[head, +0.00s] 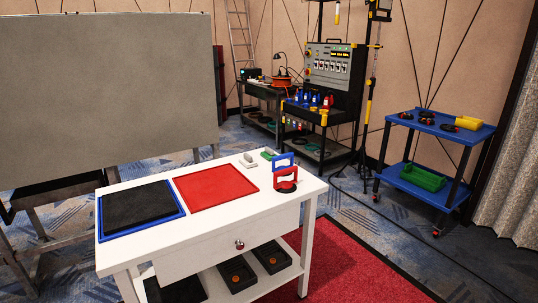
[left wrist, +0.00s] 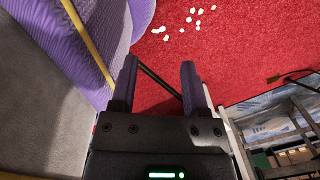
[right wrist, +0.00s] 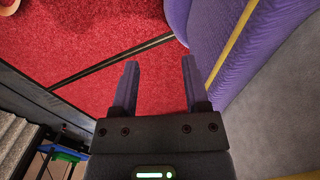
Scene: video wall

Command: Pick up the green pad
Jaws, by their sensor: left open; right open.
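The green pad (head: 268,154) is a small block at the back edge of the white table (head: 262,213), in the head view. It lies between a grey-white pad (head: 248,161) on its left and a blue-and-red handled tool (head: 285,172) on its right. Neither gripper shows in the head view. My left gripper (left wrist: 159,75) is open and empty in the left wrist view, over red carpet. My right gripper (right wrist: 160,75) is open and empty in the right wrist view, also over red carpet. The green pad is in neither wrist view.
A red mat (head: 216,187) and a blue tray (head: 175,196) with a black sheet lie on the table. Black bins (head: 237,274) sit on its lower shelf. A grey panel (head: 100,85) stands behind left. A blue cart (head: 437,127) stands at right. Red carpet (head: 350,270) lies right of the table.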

